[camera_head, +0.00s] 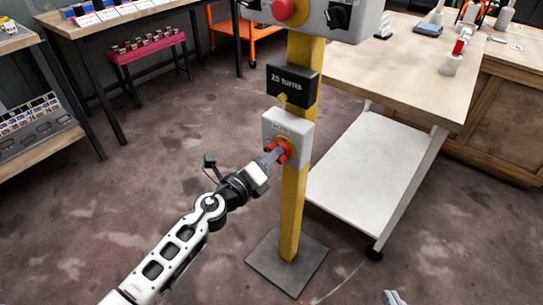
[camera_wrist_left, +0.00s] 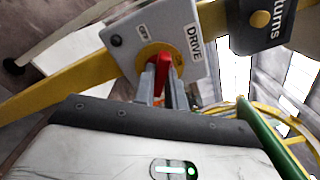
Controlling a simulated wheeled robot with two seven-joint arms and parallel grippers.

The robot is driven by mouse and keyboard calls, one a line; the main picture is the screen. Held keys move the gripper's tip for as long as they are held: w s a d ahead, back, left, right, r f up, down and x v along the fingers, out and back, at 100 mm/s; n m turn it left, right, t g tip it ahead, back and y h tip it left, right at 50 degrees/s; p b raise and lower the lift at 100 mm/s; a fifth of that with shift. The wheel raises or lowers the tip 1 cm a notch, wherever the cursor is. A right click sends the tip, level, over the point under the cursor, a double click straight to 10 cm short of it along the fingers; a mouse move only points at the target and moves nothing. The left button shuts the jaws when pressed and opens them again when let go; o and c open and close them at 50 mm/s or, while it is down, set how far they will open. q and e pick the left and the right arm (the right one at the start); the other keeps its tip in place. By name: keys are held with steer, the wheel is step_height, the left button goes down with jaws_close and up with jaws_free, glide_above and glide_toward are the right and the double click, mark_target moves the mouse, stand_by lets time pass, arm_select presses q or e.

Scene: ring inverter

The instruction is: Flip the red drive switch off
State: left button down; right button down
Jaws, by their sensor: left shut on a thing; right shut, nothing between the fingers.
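The red drive switch (camera_head: 284,147) is on the front of a grey box (camera_head: 297,128) on a yellow post. In the left wrist view the red switch (camera_wrist_left: 162,72) sits on a yellow round plate, and the box face (camera_wrist_left: 188,58) reads DRIVE, with a small OFF label beside the plate. My left gripper (camera_head: 274,156) is shut on the switch, one finger on each side of its red handle. The fingers hide part of the switch, and I cannot tell its exact setting. My right gripper (camera_head: 393,297) shows only its tip at the bottom edge, shut and empty.
The yellow post (camera_head: 291,215) stands on a dark base plate (camera_head: 287,262). A black sign box (camera_head: 292,85) and a larger grey box with a red button (camera_head: 284,9) are above. A wooden table with a white lower shelf (camera_head: 365,165) stands right.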

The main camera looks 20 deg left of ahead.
arm_select(q)
steer(key=n+p, duration=0.2)
steer(key=n, duration=0.5)
steer(key=shift+f, duration=0.1)
arm_select(e)
steer(key=shift+r, duration=0.45)
arm_select(q)
steer(key=c, duration=1.4)
jaws_free()
steer(key=shift+c, duration=0.2)
steer(key=v, duration=1.6)
arm_select(e)
steer(key=shift+f, duration=0.1)
